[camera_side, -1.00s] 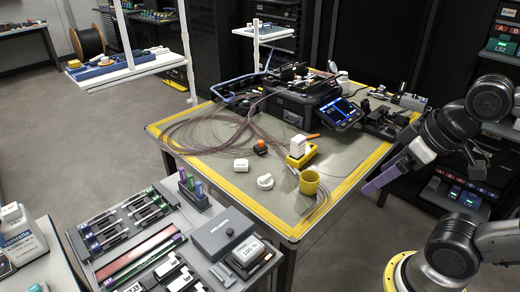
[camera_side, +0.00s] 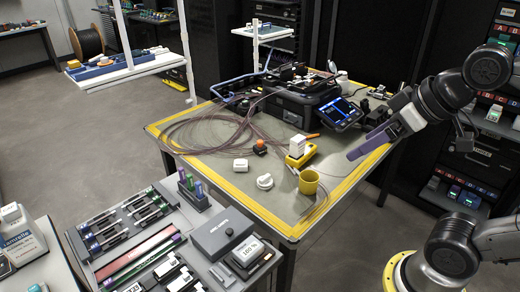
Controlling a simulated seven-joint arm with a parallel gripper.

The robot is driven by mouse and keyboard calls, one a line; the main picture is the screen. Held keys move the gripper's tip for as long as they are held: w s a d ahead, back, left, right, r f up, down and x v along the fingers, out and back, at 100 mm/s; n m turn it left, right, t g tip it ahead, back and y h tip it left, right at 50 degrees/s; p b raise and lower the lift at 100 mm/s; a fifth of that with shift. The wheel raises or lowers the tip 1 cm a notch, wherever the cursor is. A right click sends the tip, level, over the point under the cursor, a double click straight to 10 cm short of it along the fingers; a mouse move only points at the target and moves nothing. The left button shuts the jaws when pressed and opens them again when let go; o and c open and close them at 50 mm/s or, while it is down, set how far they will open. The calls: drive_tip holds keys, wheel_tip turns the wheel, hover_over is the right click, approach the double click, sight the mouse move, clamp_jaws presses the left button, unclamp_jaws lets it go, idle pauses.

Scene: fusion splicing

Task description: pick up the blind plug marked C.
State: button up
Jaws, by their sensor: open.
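I cannot make out a blind plug marked C in the side view; the small markings are too fine to read. My gripper (camera_side: 352,156) is the long purple part at the end of my arm, pointing left and slightly down. It is open, though the gap between its fingers is hard to see from this side. It hangs above the right side of the yellow-edged table, to the right of the yellow cup, and nothing shows in it.
A tool bench (camera_side: 222,232) stands at front left. Dark racks (camera_side: 470,160) with lettered, lit modules stand at right.

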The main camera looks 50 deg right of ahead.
drive_tip(key=w+r, duration=0.4)
drive_tip(key=w, duration=0.3)
drive_tip(key=m+g+h, duration=0.1)
drive_tip(key=m+g, duration=0.2)
hover_over(262, 147)
drive_tip(key=s, duration=0.2)
drive_tip(key=f, duration=2)
drive_tip(key=a+f, duration=0.1)
drive_tip(key=f, duration=1)
drive_tip(key=shift+s, duration=0.1)
drive_tip(key=shift+x, duration=3.1)
drive_tip(key=shift+s+d, duration=0.1)
drive_tip(key=shift+d, duration=0.1)
